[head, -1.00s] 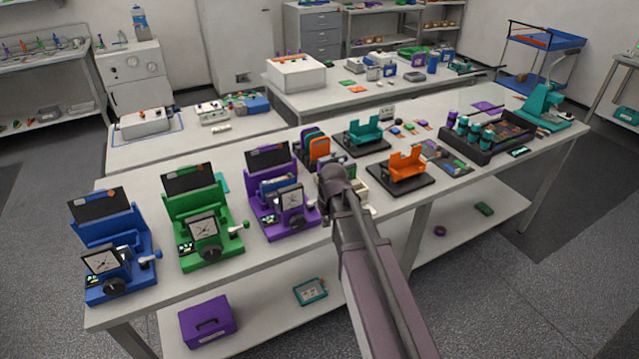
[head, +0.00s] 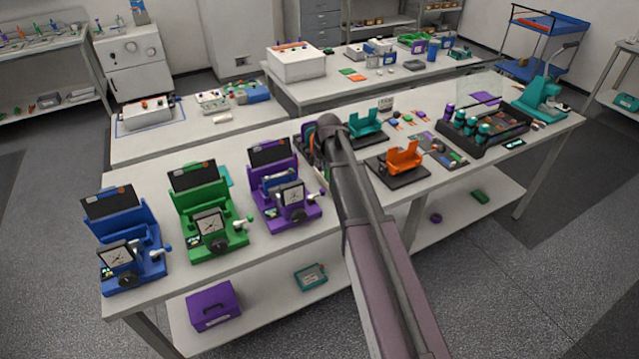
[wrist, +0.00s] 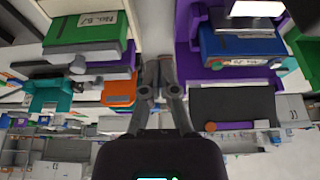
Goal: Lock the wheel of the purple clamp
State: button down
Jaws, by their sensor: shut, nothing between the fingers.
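The purple clamp (head: 287,212) stands upright on the near bench, rightmost of three similar clamps. It has a dark panel at the back, a white-faced dial (head: 291,195), a black round knob (head: 297,215) low in front and a small pale-armed lever at its right side. A blue block (head: 279,182) sits inside it. In the wrist view, a purple frame (wrist: 187,40) around a blue block is at the right, apparently this clamp. My gripper (wrist: 159,70) is shut and empty, between that frame and a green block. My arm hides the gripper in the head view.
The green clamp (head: 205,222) and blue clamp (head: 130,258) stand to the left. A rack of coloured blocks is partly hidden behind my arm. A teal stand (head: 364,127) and an orange stand (head: 404,158) are to the right. Bare bench shows along the front edge.

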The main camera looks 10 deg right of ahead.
aim_at(317, 194)
jog(key=shift+f, duration=0.2)
jog(key=b+x, duration=0.9)
jog(key=x, duration=0.1)
jog(key=shift+b, duration=0.4)
jog(key=shift+s+d+r, duration=0.1)
jog(key=shift+s+d, duration=0.15)
jog(key=shift+s, duration=0.7)
jog(key=shift+s+d+r, duration=0.1)
jog(key=shift+s+d, duration=0.15)
jog(key=shift+s, duration=0.75)
jog(key=shift+d, duration=0.3)
jog(key=shift+s, duration=0.1)
